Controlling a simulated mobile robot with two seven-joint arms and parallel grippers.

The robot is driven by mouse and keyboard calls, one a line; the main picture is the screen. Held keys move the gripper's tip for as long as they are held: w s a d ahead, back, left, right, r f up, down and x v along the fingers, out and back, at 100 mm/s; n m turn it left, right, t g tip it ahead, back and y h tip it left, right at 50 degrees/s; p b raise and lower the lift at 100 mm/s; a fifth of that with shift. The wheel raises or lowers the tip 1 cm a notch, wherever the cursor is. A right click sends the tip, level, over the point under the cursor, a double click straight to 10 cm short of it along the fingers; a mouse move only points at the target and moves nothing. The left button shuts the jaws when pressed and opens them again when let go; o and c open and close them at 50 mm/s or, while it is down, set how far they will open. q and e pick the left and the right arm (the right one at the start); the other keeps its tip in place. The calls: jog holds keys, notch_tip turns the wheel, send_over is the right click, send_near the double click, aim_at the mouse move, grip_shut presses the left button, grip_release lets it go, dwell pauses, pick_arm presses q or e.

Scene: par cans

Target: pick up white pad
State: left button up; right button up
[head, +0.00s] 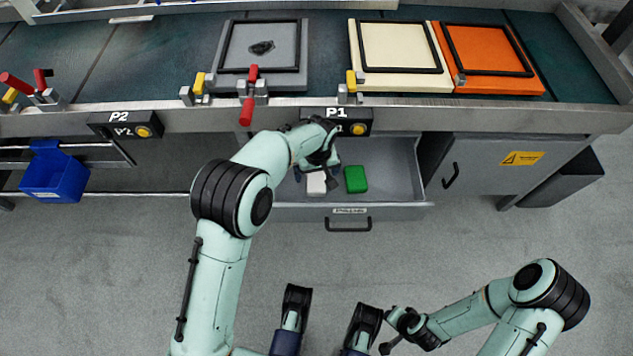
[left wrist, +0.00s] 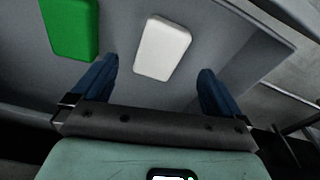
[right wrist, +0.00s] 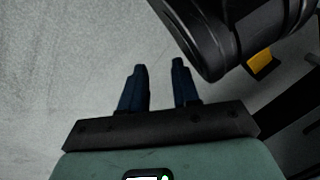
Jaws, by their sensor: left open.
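The white pad (head: 316,183) lies in an open grey drawer under the bench, left of a green pad. In the left wrist view the white pad (left wrist: 163,48) lies ahead of and between my open fingers. My left gripper (head: 313,173) reaches down into the drawer over the white pad; its fingers (left wrist: 158,82) are open and empty. A part of the white pad is hidden by the gripper in the head view. My right gripper (right wrist: 160,85) is away from the drawer, over the floor, with its two fingers apart and nothing between them.
The green pad (head: 355,179) lies close to the right of the white one. The drawer (head: 395,190) has raised walls and a front handle. The bench edge (head: 400,118) overhangs behind. A blue bin (head: 55,172) hangs at the left. A grey cabinet (head: 490,165) stands right of the drawer.

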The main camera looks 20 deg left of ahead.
aim_at(316, 180)
pick_arm(q)
jog(key=f, duration=0.2)
jog(key=f+b, duration=0.1)
jog(key=f, duration=0.2)
jog(key=shift+w+a+f+b, duration=0.15)
jog(key=shift+w+f+b, duration=0.15)
jog(key=shift+w+f, duration=0.1)
jog(key=c, duration=1.1)
pick_arm(e)
jog(key=shift+g, duration=0.6)
jog(key=s+f, duration=0.1)
jog(key=s, duration=0.1)
jog(key=s+f, duration=0.1)
jog(key=shift+s+d+f, duration=0.15)
jog(key=shift+d+f, duration=0.1)
jog(key=shift+f, duration=0.05)
pick_arm(q)
jog(key=shift+r, duration=0.1)
